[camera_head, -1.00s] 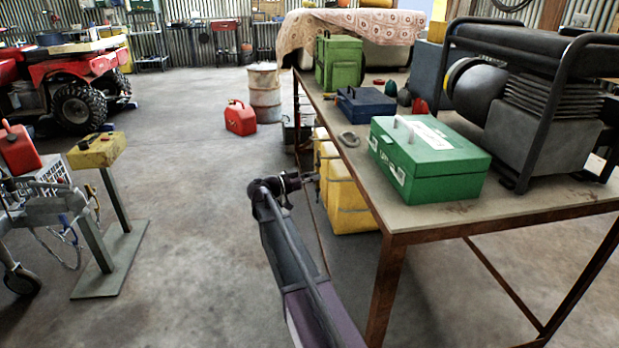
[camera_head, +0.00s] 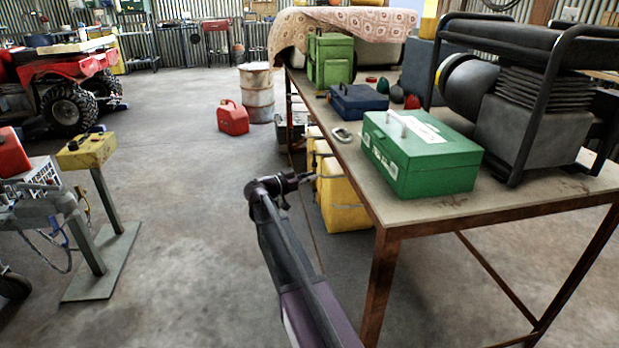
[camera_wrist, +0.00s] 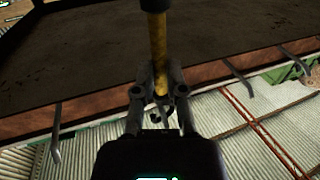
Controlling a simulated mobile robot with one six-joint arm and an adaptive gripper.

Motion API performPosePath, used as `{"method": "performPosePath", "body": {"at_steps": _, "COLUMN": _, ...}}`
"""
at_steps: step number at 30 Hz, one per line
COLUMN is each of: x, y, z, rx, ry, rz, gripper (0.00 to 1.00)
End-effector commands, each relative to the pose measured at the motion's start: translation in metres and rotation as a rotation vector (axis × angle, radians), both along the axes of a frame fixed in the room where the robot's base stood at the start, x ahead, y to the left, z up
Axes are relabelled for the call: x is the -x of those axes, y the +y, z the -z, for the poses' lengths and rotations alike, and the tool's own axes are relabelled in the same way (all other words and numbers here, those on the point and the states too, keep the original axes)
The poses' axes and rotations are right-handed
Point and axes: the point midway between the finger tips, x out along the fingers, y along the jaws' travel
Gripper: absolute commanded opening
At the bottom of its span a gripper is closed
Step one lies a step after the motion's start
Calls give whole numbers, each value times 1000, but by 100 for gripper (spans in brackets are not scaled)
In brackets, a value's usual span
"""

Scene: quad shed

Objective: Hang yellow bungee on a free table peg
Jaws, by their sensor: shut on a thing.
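My gripper (camera_wrist: 160,88) is shut on the yellow bungee (camera_wrist: 158,42) in the wrist view. The bungee runs up from the fingers to a dark end at the top of the picture. Rusty table edge (camera_wrist: 100,108) passes behind the fingers. A bare metal peg (camera_wrist: 56,132) sticks out from it on the left, and another bare peg (camera_wrist: 297,62) is on the right. In the head view my gripper (camera_head: 309,177) is beside the long left side of the table (camera_head: 440,213), below its top. The bungee is too small to make out there.
The table carries a green toolbox (camera_head: 425,160), a blue case (camera_head: 358,103), a metal shackle (camera_head: 342,134) and a black-framed machine (camera_head: 525,110). Yellow containers (camera_head: 340,200) stand under it, close to my gripper.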

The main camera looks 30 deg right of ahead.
Motion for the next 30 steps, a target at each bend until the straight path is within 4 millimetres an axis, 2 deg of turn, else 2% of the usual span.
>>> {"method": "performPosePath", "body": {"at_steps": 6, "x": 0, "y": 0, "z": 0, "rx": 0, "ry": 0, "rz": 0, "gripper": 0}}
{"method": "performPosePath", "body": {"at_steps": 7, "x": 0, "y": 0, "z": 0, "rx": 0, "ry": 0, "rz": 0, "gripper": 19}}
{"method": "performPosePath", "body": {"at_steps": 9, "x": 0, "y": 0, "z": 0, "rx": 0, "ry": 0, "rz": 0, "gripper": 39}}
{"method": "performPosePath", "body": {"at_steps": 11, "x": 0, "y": 0, "z": 0, "rx": 0, "ry": 0, "rz": 0, "gripper": 56}}
{"method": "performPosePath", "body": {"at_steps": 23, "x": 0, "y": 0, "z": 0, "rx": 0, "ry": 0, "rz": 0, "gripper": 56}}
{"method": "performPosePath", "body": {"at_steps": 30, "x": 1, "y": 12, "z": 0, "rx": 0, "ry": 0, "rz": 0, "gripper": 56}}
